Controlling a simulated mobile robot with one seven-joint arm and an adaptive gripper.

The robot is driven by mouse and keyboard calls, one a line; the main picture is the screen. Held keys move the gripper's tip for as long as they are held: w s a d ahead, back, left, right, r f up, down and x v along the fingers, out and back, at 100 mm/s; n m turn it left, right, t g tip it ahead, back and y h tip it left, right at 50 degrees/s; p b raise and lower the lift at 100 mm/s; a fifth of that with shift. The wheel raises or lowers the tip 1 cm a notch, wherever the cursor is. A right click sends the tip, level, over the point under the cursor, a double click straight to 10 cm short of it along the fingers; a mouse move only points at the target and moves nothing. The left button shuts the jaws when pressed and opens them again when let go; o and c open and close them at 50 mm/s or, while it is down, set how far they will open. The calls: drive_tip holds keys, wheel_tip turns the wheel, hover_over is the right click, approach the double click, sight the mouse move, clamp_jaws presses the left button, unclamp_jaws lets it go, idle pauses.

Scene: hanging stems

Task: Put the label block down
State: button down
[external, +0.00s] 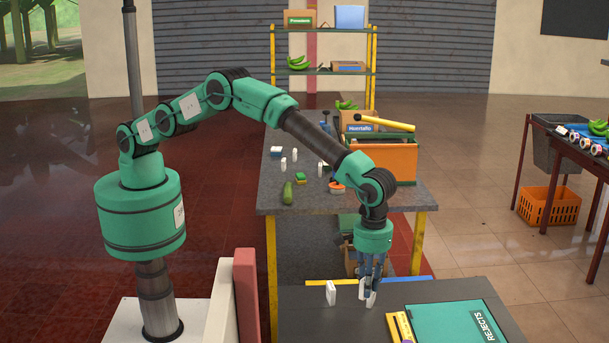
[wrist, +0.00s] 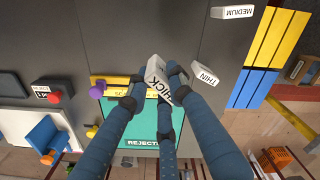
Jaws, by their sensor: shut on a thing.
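My gripper (wrist: 158,90) is shut on a white label block (wrist: 157,72) whose partly covered lettering ends in "ICK". In the external view my gripper (external: 371,285) points down low over the near dark table, with the held block (external: 371,299) at its fingertips. I cannot tell whether the block touches the table. A white block marked THIN (wrist: 204,73) stands close beside the held one, apart from it in the wrist view. A white block marked MEDIUM (wrist: 232,12) is farther off; it stands left of my gripper in the external view (external: 331,292).
A teal REJECTS panel (external: 450,322) lies right of my gripper, with a yellow strip (external: 399,328) along its side. Blue and yellow strips (wrist: 262,50) line the table's far edge. The near table (external: 305,322) is bare at front left. A cluttered table (external: 270,190) stands behind.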

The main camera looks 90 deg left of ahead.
drive_tip(key=shift+s+d, duration=0.15)
drive_tip(key=shift+d, duration=0.15)
hover_over(364, 327)
drive_tip(key=shift+f, duration=3.15)
drive_tip(key=shift+a, duration=0.1)
drive_tip(key=shift+f, duration=1.85)
